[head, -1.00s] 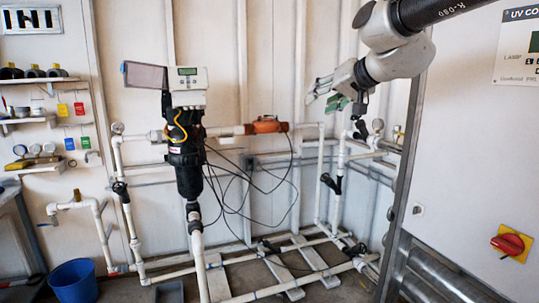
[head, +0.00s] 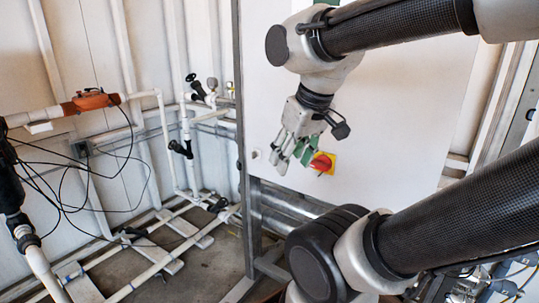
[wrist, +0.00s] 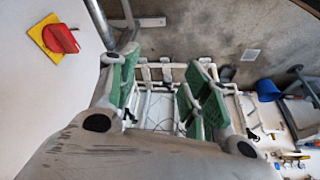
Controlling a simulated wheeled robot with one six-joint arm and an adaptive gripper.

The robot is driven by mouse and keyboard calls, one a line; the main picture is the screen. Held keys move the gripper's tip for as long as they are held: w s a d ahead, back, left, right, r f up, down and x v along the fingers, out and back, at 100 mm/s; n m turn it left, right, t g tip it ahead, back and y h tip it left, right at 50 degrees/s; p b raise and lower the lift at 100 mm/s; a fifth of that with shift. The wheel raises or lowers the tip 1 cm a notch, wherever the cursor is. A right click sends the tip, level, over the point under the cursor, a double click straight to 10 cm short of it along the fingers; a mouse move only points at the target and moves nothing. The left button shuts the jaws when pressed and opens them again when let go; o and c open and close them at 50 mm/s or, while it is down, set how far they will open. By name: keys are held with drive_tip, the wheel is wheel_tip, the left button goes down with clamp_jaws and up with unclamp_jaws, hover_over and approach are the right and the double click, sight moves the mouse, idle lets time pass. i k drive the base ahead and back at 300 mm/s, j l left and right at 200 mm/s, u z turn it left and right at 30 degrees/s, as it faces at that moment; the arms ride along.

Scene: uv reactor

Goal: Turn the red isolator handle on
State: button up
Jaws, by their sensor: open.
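The red isolator handle (head: 321,163) sits on a yellow square plate (head: 331,170) on the white cabinet panel. In the head view my gripper (head: 293,152) is just left of the handle and overlaps its edge in the picture. In the wrist view the handle (wrist: 63,39) is at the upper left, outside the jaws, on its yellow plate (wrist: 38,35). The green-padded fingers of my gripper (wrist: 160,95) are spread apart with nothing between them. I see no contact between fingers and handle.
The white cabinet panel (head: 400,130) has a grey metal frame post (head: 245,100) at its left edge. White pipes (head: 165,140) with valves and an orange-red fitting (head: 90,102) stand to the left. A blue bucket (wrist: 268,89) shows in the wrist view.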

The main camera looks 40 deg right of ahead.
sight(322, 163)
drive_tip(key=k+l, duration=0.15)
drive_tip(key=k, duration=0.4)
drive_tip(key=k+l, duration=0.1)
drive_tip(key=k, duration=0.5)
